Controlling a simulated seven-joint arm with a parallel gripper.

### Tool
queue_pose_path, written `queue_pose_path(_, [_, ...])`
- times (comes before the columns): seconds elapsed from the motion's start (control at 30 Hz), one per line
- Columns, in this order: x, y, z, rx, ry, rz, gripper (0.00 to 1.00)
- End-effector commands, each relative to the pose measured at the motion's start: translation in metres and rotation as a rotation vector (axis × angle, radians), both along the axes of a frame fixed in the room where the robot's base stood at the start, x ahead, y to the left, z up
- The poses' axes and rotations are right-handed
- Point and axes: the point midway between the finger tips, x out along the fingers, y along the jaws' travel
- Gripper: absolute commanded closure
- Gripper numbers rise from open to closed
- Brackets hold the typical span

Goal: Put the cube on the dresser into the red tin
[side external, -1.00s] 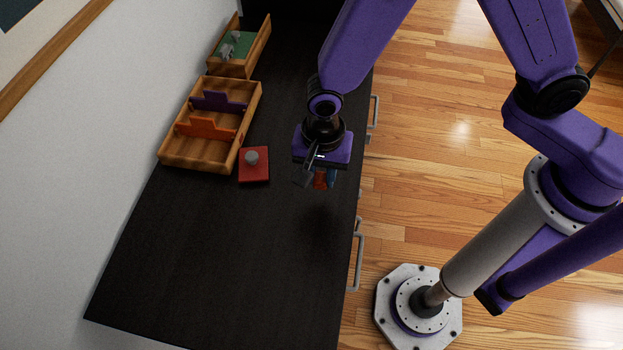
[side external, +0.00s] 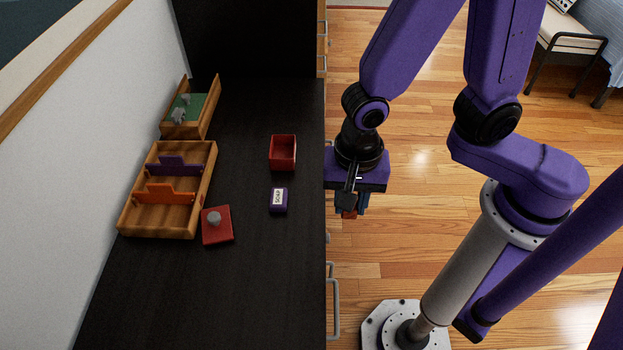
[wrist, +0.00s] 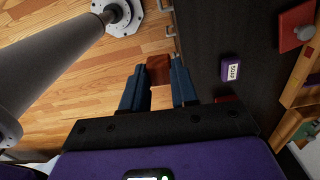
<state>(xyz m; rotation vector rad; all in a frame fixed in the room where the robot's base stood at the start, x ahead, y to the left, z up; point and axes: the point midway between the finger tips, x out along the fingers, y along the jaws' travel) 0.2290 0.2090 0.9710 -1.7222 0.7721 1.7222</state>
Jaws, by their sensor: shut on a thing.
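My gripper (side external: 352,208) is shut on a reddish-brown cube (wrist: 158,67), held between its blue fingers in the wrist view. A bit of the cube also shows below the gripper in the side view (side external: 349,214). My gripper is right of the dresser's front edge in the side view, with floor behind the cube in the wrist view. The red tin (side external: 283,140), square and open-topped, stands on the dark dresser (side external: 265,290), left of my gripper and apart from it. In the wrist view the tin is mostly hidden by my gripper's body.
A purple soap box (side external: 279,200) stands just in front of the tin. A red lid-like block with a grey knob (side external: 216,225) lies beside a wooden divided tray (side external: 205,185). A wooden box with a green inside (side external: 202,108) stands farther back. Drawer handles (side external: 334,300) stick out at the front.

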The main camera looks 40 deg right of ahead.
Motion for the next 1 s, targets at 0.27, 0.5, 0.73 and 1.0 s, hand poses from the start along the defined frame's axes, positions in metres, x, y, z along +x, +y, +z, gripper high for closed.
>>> queue_pose_path(0.27, [0.049, -0.016, 0.002, 0.000, 0.000, -0.316, 1.00])
queue_pose_path(0.5, [0.093, -0.044, 0.004, 0.001, -0.001, -0.624, 1.00])
queue_pose_path(0.73, [0.126, -0.079, 0.006, 0.001, -0.001, -0.902, 1.00])
queue_pose_path(1.0, [0.145, -0.109, 0.008, 0.000, 0.000, -1.095, 1.00])
